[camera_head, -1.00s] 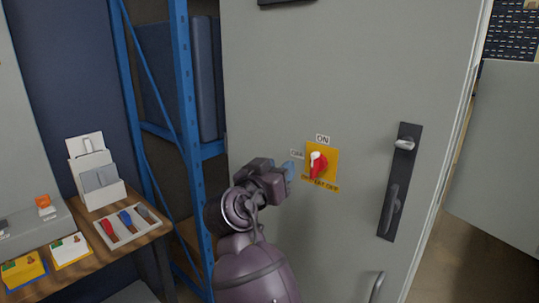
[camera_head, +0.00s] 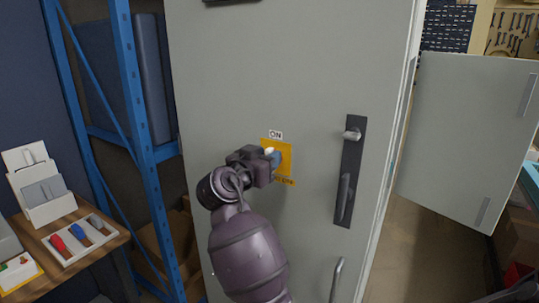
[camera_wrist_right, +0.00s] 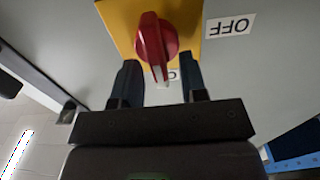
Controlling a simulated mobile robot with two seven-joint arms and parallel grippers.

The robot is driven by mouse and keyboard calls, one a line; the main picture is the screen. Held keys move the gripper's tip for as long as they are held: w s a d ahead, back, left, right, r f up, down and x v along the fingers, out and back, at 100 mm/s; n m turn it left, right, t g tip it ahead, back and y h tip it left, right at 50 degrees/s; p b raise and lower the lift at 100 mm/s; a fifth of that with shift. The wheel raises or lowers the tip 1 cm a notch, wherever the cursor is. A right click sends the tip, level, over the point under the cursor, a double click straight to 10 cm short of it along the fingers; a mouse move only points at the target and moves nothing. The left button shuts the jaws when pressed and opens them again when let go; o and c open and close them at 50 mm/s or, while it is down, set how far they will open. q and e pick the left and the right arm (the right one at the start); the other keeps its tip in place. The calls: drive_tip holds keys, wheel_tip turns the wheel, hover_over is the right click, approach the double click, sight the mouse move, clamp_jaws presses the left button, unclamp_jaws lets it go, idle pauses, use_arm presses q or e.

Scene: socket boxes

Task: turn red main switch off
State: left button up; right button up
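The red main switch (camera_wrist_right: 156,42) is a round red knob with a raised handle on a yellow plate (camera_wrist_right: 193,16), on the grey cabinet door. In the right wrist view its handle points towards the partly hidden ON label, and the OFF label (camera_wrist_right: 231,25) is at the right, upside down. My right gripper (camera_wrist_right: 160,75) is open, one finger each side of the handle's end, with visible gaps. In the head view the right gripper (camera_head: 272,158) covers most of the switch; the yellow plate (camera_head: 286,152) shows beside it. My left gripper is not in view.
The grey cabinet door (camera_head: 300,70) has a black handle plate (camera_head: 350,165) right of the switch. A blue shelf rack (camera_head: 127,90) stands at the left, beside a wooden table (camera_head: 105,243) with trays. Another grey panel (camera_head: 465,130) stands at the right.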

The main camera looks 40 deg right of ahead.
drive_tip(key=shift+w+d, duration=0.25)
drive_tip(key=shift+d, duration=0.35)
drive_tip(key=shift+c, duration=0.3)
clamp_jaws()
